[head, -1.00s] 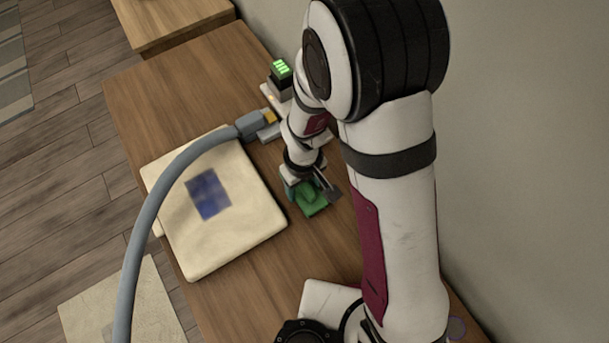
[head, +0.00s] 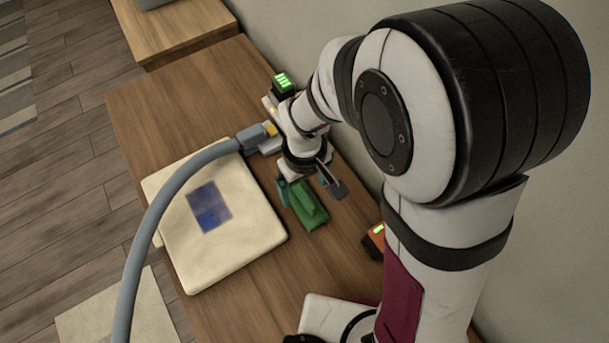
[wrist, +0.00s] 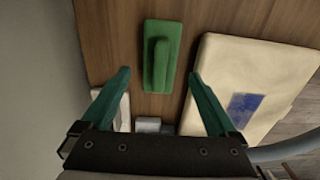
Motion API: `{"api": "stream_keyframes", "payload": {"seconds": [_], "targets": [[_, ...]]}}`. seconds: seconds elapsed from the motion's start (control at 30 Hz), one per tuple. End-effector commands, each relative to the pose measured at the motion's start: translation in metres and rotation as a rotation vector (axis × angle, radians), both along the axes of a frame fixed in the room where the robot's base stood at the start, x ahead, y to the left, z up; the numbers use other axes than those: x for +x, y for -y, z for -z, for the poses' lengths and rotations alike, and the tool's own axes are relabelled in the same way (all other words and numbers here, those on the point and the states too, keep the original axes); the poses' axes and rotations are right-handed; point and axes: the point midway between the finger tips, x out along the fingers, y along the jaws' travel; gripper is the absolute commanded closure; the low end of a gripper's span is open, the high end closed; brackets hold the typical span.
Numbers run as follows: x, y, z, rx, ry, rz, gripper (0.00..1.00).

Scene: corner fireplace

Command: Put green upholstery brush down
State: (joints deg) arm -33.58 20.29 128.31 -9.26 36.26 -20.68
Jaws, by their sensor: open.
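The green upholstery brush (head: 308,208) lies on the wooden table (head: 262,270), to the right of the cream cushion. In the wrist view the brush (wrist: 161,56) lies flat with its raised handle along its length. My gripper (head: 305,190) is open and empty, raised a little above the brush in the head view. In the wrist view my gripper's two teal fingers (wrist: 160,75) are spread wide, one on each side of the brush's near end, and they look clear of it.
A cream cushion (head: 250,225) with a blue patch (head: 208,206) lies left of the brush. A grey hose (head: 150,215) arches over it to a nozzle (head: 250,137). A device with a green display (head: 284,82) stands behind. An orange item (head: 376,236) lies near the wall.

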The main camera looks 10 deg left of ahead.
Motion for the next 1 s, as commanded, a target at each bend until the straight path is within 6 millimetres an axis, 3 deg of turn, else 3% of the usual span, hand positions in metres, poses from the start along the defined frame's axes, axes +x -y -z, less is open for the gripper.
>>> {"api": "stream_keyframes", "payload": {"seconds": [0.1,0.2,0.4,0.47,0.53,0.6,0.7,0.83,1.0], "targets": [[0.001,0.000,-0.028,0.002,0.004,0.000,0.06],[0.001,0.000,-0.043,0.002,0.002,0.001,0.06],[-0.001,0.005,-0.054,0.001,-0.001,0.025,0.06],[-0.005,0.023,-0.067,0.010,-0.004,0.135,0.06],[-0.020,0.060,-0.092,0.029,-0.019,0.373,0.06],[-0.047,0.095,-0.114,0.053,-0.043,0.651,0.06],[-0.090,0.124,-0.130,0.090,-0.081,0.997,0.06],[-0.122,0.134,-0.136,0.120,-0.116,1.241,0.06],[-0.126,0.134,-0.136,0.123,-0.125,1.272,0.06]]}}
